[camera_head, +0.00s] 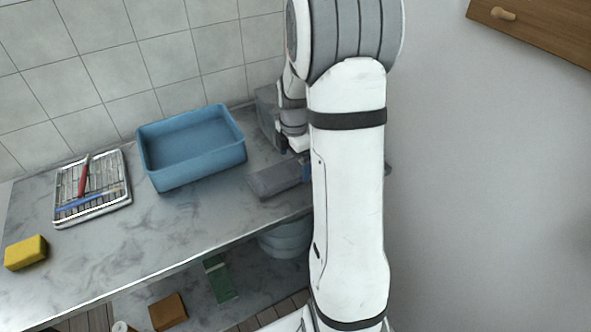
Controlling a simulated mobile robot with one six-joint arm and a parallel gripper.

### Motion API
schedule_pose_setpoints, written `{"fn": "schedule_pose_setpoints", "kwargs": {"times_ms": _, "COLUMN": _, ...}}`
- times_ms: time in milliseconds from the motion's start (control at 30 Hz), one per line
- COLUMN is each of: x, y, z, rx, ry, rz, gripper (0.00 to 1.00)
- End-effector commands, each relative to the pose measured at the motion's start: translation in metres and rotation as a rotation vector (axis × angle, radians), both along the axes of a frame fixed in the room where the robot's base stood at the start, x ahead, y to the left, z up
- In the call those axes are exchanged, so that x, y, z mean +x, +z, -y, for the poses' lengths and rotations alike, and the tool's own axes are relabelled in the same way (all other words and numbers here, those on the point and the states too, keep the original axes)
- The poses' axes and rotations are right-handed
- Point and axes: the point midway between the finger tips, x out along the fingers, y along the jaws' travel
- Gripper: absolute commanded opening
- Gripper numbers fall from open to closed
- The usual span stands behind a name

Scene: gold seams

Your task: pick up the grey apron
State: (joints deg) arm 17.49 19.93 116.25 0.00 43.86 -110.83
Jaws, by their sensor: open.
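A low, flat grey bundle (276,179), which looks like the folded grey apron, lies on the marbled worktop near its right end. My own white arm hides its right part. A small blue patch shows at the edge of the arm beside it. My gripper (297,155) is just behind the bundle and mostly hidden by my arm. It is open, and I see nothing held in it. I cannot tell whether it touches the bundle.
A blue basin (191,147) stands left of the bundle. A tray (92,188) with a red-handled tool and a blue stick lies farther left, near a yellow sponge (26,253). A grey block (268,112) stands behind my wrist. The worktop's front middle is clear.

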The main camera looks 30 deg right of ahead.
Motion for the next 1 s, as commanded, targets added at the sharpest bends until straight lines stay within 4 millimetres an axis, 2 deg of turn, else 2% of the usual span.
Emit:
{"fn": "schedule_pose_setpoints", "kwargs": {"times_ms": 33, "x": 0.0, "y": -0.008, "z": 0.001, "rx": 0.001, "ry": -0.001, "rz": -0.003, "gripper": 1.0}}
{"fn": "schedule_pose_setpoints", "kwargs": {"times_ms": 167, "x": 0.0, "y": -0.021, "z": 0.0, "rx": 0.0, "ry": 0.0, "rz": -0.001, "gripper": 1.0}}
{"fn": "schedule_pose_setpoints", "kwargs": {"times_ms": 433, "x": 0.0, "y": -0.023, "z": 0.0, "rx": 0.0, "ry": 0.0, "rz": 0.001, "gripper": 1.0}}
{"fn": "schedule_pose_setpoints", "kwargs": {"times_ms": 1000, "x": 0.0, "y": -0.023, "z": 0.0, "rx": 0.0, "ry": 0.001, "rz": 0.001, "gripper": 0.53}}
